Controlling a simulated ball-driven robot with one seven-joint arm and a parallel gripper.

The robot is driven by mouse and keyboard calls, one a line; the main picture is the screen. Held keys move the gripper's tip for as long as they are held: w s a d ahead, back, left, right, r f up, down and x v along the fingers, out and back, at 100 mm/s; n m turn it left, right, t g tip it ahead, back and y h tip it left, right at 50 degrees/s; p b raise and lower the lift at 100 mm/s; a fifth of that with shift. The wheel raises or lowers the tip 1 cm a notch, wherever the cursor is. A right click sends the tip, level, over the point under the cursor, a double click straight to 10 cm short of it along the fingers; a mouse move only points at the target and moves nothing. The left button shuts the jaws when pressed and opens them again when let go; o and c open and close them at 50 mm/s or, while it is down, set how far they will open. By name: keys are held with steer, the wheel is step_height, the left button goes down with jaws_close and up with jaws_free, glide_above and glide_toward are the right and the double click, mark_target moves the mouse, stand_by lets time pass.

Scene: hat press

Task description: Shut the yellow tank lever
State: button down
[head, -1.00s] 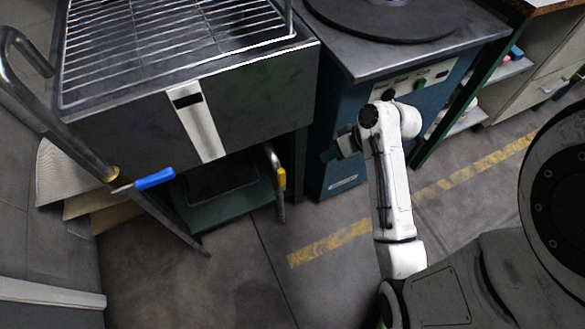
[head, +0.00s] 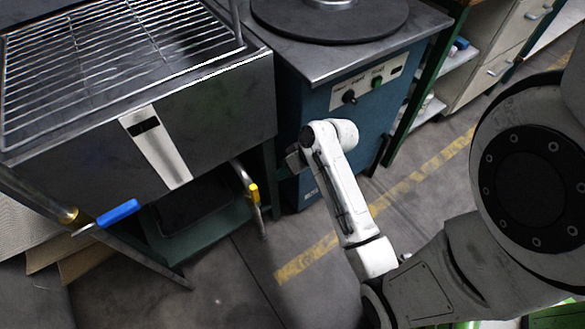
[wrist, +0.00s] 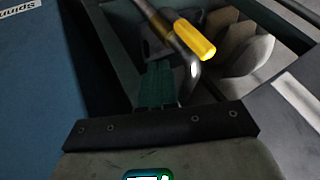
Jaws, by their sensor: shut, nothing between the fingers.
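The yellow tank lever (head: 253,194) sits on a bent metal pipe below the right front corner of the steel tank (head: 215,125). In the wrist view the yellow lever (wrist: 195,40) is large and near, slanting across the pipe just beyond my fingertips. My gripper (wrist: 157,85) is shut and empty, with its dark green fingers together in front of the pipe. In the head view my gripper (head: 294,158) is at the end of the white arm, to the right of and above the lever. Whether the fingers touch the lever or pipe cannot be told.
A blue cabinet (head: 345,125) with knobs and a round black plate (head: 330,15) stands right of the tank. A blue-handled lever (head: 118,213) is on a pipe at the left. Tan sheets (head: 85,262) lean at the lower left. The floor in front is clear.

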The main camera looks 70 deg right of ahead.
mark_target(256, 197)
steer(key=w+a, duration=0.1)
steer(key=w+a+f, duration=0.1)
steer(key=w+a+f+b, duration=0.1)
steer(key=shift+w+a, duration=0.3)
steer(key=shift+a, duration=0.05)
steer(key=shift+w+a+r, duration=0.1)
steer(key=shift+r, duration=0.05)
